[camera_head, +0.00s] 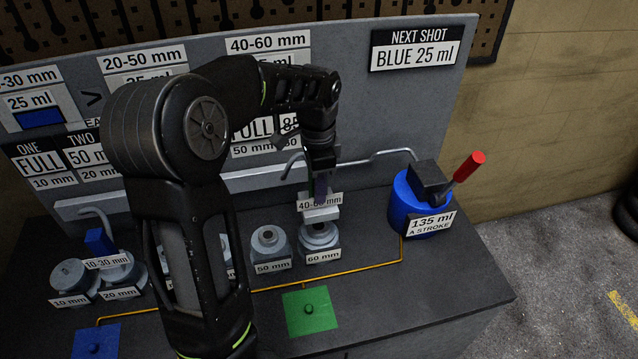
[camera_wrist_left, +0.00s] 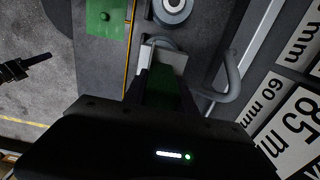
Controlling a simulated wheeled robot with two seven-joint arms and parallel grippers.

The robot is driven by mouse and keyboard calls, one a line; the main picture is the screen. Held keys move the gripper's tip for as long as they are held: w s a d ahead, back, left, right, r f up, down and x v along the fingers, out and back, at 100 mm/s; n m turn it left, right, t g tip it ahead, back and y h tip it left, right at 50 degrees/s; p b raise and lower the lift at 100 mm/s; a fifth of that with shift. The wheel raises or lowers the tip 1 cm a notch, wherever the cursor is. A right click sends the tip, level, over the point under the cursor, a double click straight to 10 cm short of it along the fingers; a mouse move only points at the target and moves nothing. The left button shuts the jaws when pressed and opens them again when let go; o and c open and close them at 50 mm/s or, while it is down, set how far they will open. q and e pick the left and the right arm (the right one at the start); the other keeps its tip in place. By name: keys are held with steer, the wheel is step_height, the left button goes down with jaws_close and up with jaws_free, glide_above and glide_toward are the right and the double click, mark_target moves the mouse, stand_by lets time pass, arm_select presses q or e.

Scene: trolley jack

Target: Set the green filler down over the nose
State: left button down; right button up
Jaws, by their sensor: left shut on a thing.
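My left gripper (camera_head: 320,190) is shut on the green filler (camera_wrist_left: 162,92), whose green body shows between the fingers in the left wrist view. In the head view the filler's plate (camera_head: 320,214) and 40-60 mm tag show below the fingers, and its bent grey tube (camera_head: 291,166) sticks out to the left. The filler is above the grey 60 mm cylinder (camera_head: 319,239); whether they touch I cannot tell. A green square (camera_head: 322,322) with a dark knob lies in front. A dark shape, apparently my right gripper (camera_wrist_left: 22,70), is at the wrist view's left edge; its jaws are unclear.
The 50 mm cylinder (camera_head: 269,250) stands just left of the 60 mm one. A blue pump (camera_head: 405,206) with a red-tipped lever stands at the right. A blue filler (camera_head: 100,242) is at the left. The sign board (camera_head: 345,90) rises behind. Bench front right is clear.

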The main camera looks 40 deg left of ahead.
arm_select(q)
steer(key=shift+w, duration=0.1)
stand_by(0.3)
steer(key=shift+f+b, duration=1.15)
steer(key=shift+f, duration=0.35)
steer(key=shift+f+b, duration=0.7)
steer(key=shift+f, duration=0.25)
steer(key=shift+f+b, duration=1.05)
steer(key=shift+f, duration=0.45)
steer(key=c, duration=1.2)
jaws_free()
steer(key=shift+c, duration=0.2)
steer(key=o, duration=0.3)
